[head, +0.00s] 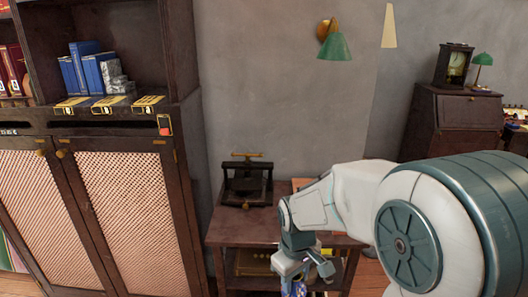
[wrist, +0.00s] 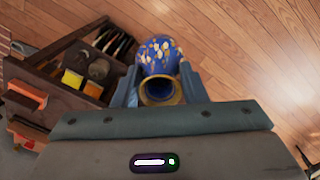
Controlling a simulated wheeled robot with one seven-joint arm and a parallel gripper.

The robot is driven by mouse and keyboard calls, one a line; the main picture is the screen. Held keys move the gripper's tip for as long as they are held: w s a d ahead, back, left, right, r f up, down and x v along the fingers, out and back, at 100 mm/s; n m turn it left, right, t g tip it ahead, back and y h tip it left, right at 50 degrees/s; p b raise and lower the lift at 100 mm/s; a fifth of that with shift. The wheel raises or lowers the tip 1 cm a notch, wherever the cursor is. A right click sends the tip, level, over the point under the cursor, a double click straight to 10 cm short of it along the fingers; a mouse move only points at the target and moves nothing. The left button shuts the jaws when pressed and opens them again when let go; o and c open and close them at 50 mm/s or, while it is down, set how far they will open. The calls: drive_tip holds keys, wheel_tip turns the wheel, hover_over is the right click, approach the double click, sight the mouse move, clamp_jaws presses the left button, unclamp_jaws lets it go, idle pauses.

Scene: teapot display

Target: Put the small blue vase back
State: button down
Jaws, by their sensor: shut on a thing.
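The small blue vase (wrist: 160,57) has pale and yellow speckles and a gold-coloured mouth in the wrist view. My gripper (wrist: 157,85) is shut on it, with one finger on each side near the mouth. Bare floor lies behind it in that view. In the head view my gripper (head: 303,274) is low, in front of the small wooden table (head: 228,230). Only a bit of blue of the vase (head: 299,289) shows there at the bottom edge; the rest is cut off or hidden.
A black press (head: 247,185) stands on the small table, and a yellowish box (head: 253,262) sits on its lower shelf. A dark cabinet (head: 188,180) stands left. In the wrist view, wooden furniture with tools and a yellow box (wrist: 72,79) is left; open floor (wrist: 245,55) is right.

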drive_tip(key=w+d+f+m+p, duration=0.2)
drive_tip(key=w+d+f+m, duration=0.5)
drive_tip(key=f, duration=0.5)
drive_tip(key=shift+w+d+m+p, duration=0.2)
drive_tip(key=shift+w+m+p, duration=0.1)
drive_tip(key=shift+w+p, duration=0.15)
